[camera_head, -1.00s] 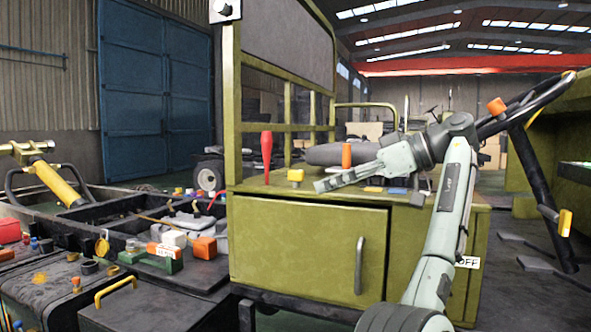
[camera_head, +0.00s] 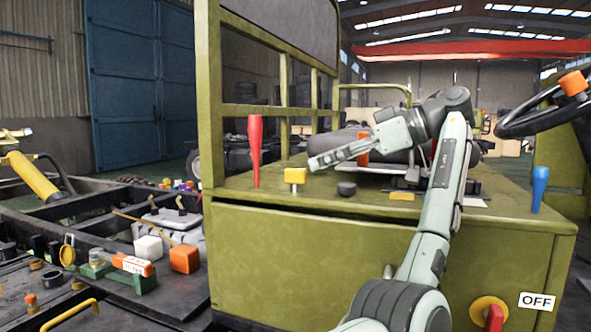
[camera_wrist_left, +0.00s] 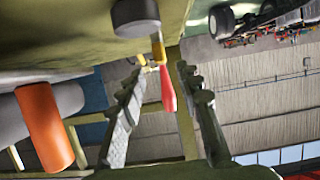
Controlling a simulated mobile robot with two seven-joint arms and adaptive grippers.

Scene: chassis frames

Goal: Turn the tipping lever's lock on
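A red lever (camera_head: 255,150) stands upright at the left of the green cabinet's top, with a small yellow knob (camera_head: 295,177) to its right. An orange lever (camera_head: 363,146) and a blue lever (camera_head: 540,188) stand farther right. Which is the tipping lever is not marked. My left gripper (camera_head: 314,163) hangs above the cabinet top, by the yellow knob, touching nothing visible. In the left wrist view its fingers (camera_wrist_left: 163,72) are apart and empty; the red lever (camera_wrist_left: 168,90) and yellow knob (camera_wrist_left: 158,48) show beyond them. My right gripper is out of view.
A red rotary switch (camera_head: 489,314) and an OFF label (camera_head: 537,300) are on the cabinet (camera_head: 290,255) front at lower right. A black knob (camera_head: 347,188) sits on its top. A steering wheel (camera_head: 545,112) is at right, an open chassis (camera_head: 110,215) at left.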

